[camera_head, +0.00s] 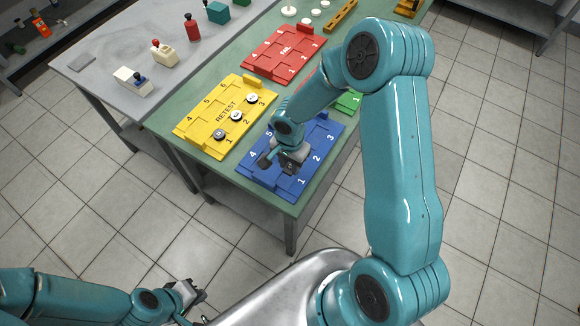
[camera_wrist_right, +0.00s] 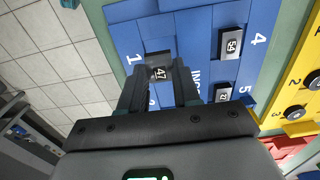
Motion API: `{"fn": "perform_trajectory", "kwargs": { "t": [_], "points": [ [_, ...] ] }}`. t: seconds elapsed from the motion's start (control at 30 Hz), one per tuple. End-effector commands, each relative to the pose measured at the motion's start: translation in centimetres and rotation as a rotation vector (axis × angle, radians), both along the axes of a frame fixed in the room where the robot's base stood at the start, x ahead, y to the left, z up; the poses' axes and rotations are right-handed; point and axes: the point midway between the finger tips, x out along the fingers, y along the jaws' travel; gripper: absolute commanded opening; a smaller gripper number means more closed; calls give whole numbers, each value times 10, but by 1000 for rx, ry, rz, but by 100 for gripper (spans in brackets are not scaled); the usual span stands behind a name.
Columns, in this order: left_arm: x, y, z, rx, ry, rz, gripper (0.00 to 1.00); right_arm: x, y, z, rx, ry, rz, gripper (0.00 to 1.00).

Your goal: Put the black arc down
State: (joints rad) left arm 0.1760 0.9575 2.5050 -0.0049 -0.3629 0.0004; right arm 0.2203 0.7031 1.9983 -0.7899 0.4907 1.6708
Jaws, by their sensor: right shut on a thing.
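My right gripper (camera_head: 285,160) is over the blue board (camera_head: 322,140), its fingers pointing down to it. In the right wrist view the right gripper (camera_wrist_right: 160,84) is shut on a dark piece marked 47 (camera_wrist_right: 158,66), which I take to be the black arc. This piece is at the slot beside the number 1 on the blue board (camera_wrist_right: 190,32); whether it touches the board I cannot tell. Its curve does not show clearly. My left gripper (camera_head: 188,294) is low at the bottom left, away from the table, and its jaws are too small to read.
Two dark pieces, marked 54 (camera_wrist_right: 232,42) and 72 (camera_wrist_right: 223,92), lie in other slots of the blue board. The yellow RETEST board (camera_head: 210,108) holds round pieces. The red FAIL board (camera_head: 284,50) is behind it. A grey table (camera_head: 110,65) with several stamps stands left.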

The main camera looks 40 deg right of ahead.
Motion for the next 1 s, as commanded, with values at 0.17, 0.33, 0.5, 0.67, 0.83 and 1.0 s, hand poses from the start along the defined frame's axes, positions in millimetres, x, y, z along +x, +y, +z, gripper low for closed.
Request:
{"fn": "perform_trajectory", "kwargs": {
  "t": [0.17,0.33,0.5,0.67,0.83,1.0],
  "points": [
    [0,0,1,0,0,0,0,1,0,-28,0,4,0,5],
    [0,0,1,0,0,0,0,2,-1,-35,0,0,-1,5],
    [0,0,0,0,0,0,0,2,-1,-35,0,0,-1,5],
    [0,0,-1,0,0,0,0,2,-1,-35,0,1,0,57],
    [0,0,-1,0,0,0,0,2,-1,-35,0,1,0,57],
    [0,0,1,0,0,0,0,2,-1,-31,-1,0,0,57]
  ]
}}
